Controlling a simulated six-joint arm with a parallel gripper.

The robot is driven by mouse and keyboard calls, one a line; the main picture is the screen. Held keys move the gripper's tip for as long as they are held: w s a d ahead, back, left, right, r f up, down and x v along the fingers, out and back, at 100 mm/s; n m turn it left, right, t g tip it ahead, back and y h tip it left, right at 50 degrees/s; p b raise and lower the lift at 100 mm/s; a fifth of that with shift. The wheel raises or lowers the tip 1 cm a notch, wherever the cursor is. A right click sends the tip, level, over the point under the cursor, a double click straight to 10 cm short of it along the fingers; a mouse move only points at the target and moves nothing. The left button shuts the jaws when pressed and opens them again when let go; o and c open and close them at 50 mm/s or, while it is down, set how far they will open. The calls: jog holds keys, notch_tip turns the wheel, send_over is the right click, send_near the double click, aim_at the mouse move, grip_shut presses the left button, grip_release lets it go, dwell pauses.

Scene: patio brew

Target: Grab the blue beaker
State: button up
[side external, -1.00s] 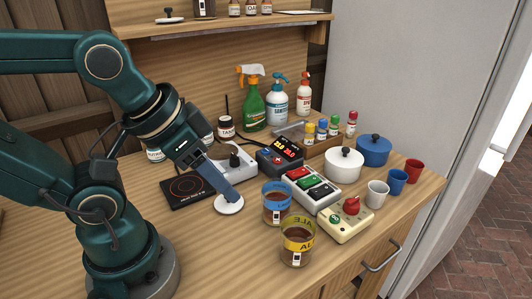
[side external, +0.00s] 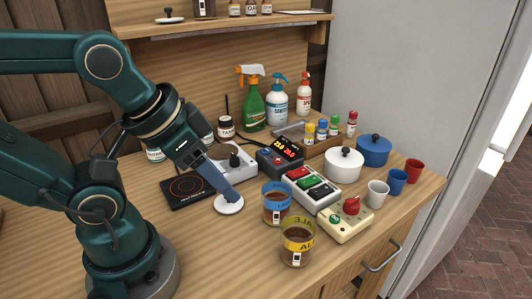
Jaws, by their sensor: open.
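The blue beaker (side external: 276,207) is a clear vessel with a blue band at its top and brown liquid inside. It stands upright near the front middle of the bench. A similar beaker with a yellow band (side external: 297,246) stands just in front of it. My gripper (side external: 230,197) is open and points down, to the left of the blue beaker and apart from it. Its fingertips are over or close to a small white disc (side external: 229,208); I cannot tell whether they touch it. Only one finger shows clearly.
A switch box (side external: 313,190) and a cream box with a red knob (side external: 346,224) stand right of the beakers. White (side external: 344,165) and blue (side external: 373,150) pots and small cups are farther right.

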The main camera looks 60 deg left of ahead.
jog(key=o, duration=0.8)
